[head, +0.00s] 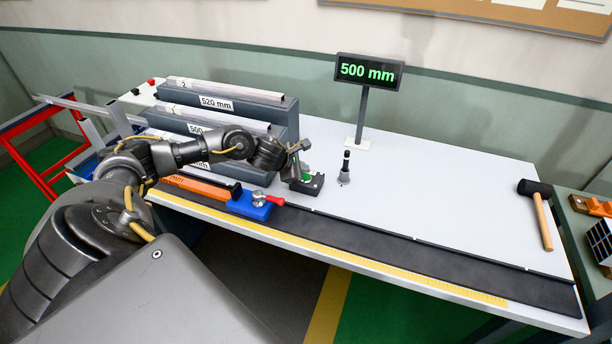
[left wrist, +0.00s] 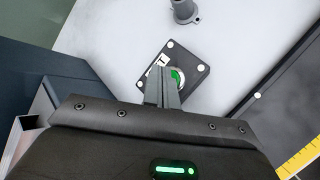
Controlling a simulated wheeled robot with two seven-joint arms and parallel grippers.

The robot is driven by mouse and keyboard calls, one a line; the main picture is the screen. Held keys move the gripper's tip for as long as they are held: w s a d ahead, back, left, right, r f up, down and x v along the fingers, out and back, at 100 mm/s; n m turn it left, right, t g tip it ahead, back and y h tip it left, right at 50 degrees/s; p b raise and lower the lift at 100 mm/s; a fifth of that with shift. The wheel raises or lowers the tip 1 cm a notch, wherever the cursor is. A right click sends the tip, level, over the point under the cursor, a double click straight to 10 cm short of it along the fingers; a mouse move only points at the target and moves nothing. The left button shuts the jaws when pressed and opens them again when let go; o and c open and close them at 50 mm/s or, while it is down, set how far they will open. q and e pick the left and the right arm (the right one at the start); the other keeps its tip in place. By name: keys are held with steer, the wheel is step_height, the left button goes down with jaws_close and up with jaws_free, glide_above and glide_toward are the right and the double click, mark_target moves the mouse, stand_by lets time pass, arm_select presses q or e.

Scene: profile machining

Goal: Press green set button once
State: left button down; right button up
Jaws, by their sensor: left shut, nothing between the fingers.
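The green set button (left wrist: 177,78) sits on a small dark square box with pale corner screws. My left gripper (left wrist: 162,88) is shut and empty, and its fingertips overlap the left part of the button in the left wrist view. In the head view the left gripper (head: 302,161) is over the button box (head: 314,184), and a bit of green (head: 306,177) shows by the fingers. I cannot tell whether the fingertips touch the button. My right gripper is not in view.
Stacked grey profile racks (head: 268,108) stand left of the box. A grey post (head: 345,168) with a black top stands just right. A blue stop block (head: 256,206) lies in front. A "500 mm" display (head: 369,71) stands behind. A mallet (head: 541,215) lies far right; the table between is clear.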

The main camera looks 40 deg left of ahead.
arm_select(q)
step_height(320, 180, up, 6)
steer(key=p, duration=0.3)
stand_by(0.8)
